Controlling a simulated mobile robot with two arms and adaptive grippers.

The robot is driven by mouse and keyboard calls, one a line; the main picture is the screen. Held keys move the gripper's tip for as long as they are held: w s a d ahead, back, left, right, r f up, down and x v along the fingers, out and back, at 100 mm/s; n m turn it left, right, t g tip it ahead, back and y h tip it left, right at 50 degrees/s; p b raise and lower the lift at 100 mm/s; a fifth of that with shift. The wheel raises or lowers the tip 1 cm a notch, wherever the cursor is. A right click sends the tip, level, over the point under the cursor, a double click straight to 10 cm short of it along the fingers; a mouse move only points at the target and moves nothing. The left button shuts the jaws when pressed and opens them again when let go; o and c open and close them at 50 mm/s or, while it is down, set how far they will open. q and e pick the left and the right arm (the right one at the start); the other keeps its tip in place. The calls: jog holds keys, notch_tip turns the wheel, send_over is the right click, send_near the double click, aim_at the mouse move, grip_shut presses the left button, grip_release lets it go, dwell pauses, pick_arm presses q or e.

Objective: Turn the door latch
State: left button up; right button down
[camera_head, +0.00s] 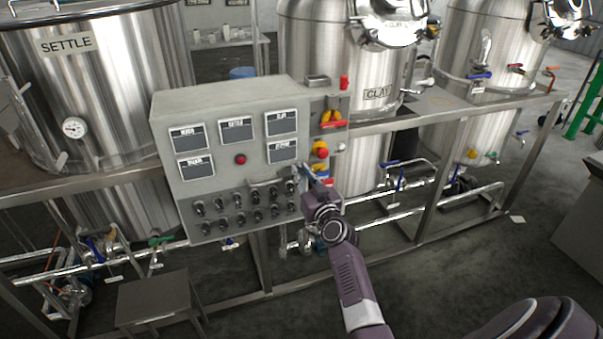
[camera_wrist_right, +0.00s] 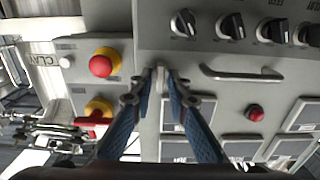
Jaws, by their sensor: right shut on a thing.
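The grey control cabinet (camera_head: 225,180) stands in front of the tanks, its door shut as far as I can see. My right gripper (camera_head: 307,172) reaches its right edge, close to the door handle bar (camera_head: 265,187). In the right wrist view the gripper (camera_wrist_right: 163,78) has its blue fingers closed on a small metallic door latch (camera_wrist_right: 161,82) at the door's edge. The fingers cover most of the latch. The handle bar (camera_wrist_right: 240,73) is just beside the fingertips there. The latch is hidden by the gripper in the head view. My left gripper does not show.
Black rotary knobs (camera_wrist_right: 231,27) sit near the fingers. A red emergency button (camera_wrist_right: 103,63) and a red-yellow switch (camera_head: 331,119) stand out beside the door. The SETTLE tank (camera_head: 95,95), the CLAY tank (camera_head: 310,50) and a pipe frame (camera_head: 430,215) surround the cabinet. Floor is open at right.

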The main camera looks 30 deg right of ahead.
jog(key=m, duration=0.5)
jog(key=shift+d+m, duration=0.1)
jog(key=shift+m, duration=0.2)
jog(key=m, duration=0.4)
jog(key=shift+f, duration=0.1)
jog(key=shift+f+m+p, duration=0.15)
jog(key=shift+m+p, duration=0.2)
jog(key=shift+m, duration=3.65)
jog(key=c, duration=2.1)
grip_release()
jog(key=shift+s, duration=0.1)
